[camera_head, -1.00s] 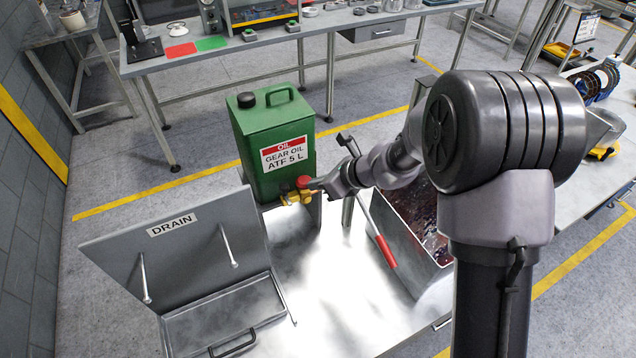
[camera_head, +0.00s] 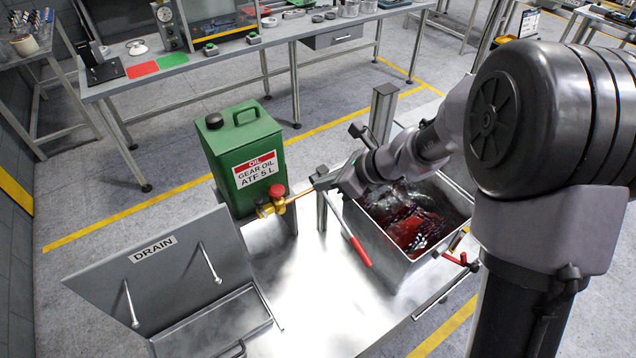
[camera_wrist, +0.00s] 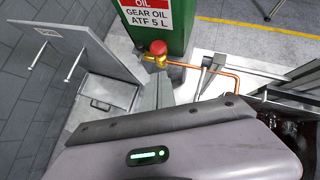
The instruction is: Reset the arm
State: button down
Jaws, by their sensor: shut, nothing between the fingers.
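My gripper (camera_head: 335,178) is at the end of my arm, above the steel bench between the oil can and the bath of red oil. My wrist hides part of the fingers in the head view. The arm reaches in from the right.
The green gear oil can (camera_head: 243,160) with its red-knobbed brass tap (camera_head: 272,202) stands just left of my gripper. The oil bath (camera_head: 410,220) lies below my arm. The open DRAIN lid (camera_head: 165,265) stands at left. A red-handled lever (camera_head: 358,250) is close by.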

dwell(0.3)
jog(key=s+d+f+n+h+b, duration=0.1)
jog(key=s+d+n+h+b, duration=0.1)
jog(key=s+d+n+b, duration=0.2)
jog(key=s+d+f+n+t+h+b, duration=0.1)
jog(key=s+d+n+b, duration=0.3)
jog(key=s+n+b, duration=0.4)
jog(key=s+d+f+n+h+b, duration=0.2)
jog(key=s+n+b, duration=0.4)
jog(key=s, duration=0.7)
jog(key=shift+s+d+f+n+t+h, duration=0.15)
jog(key=shift+d+n+t+h, duration=0.3)
jog(key=shift+d, duration=0.45)
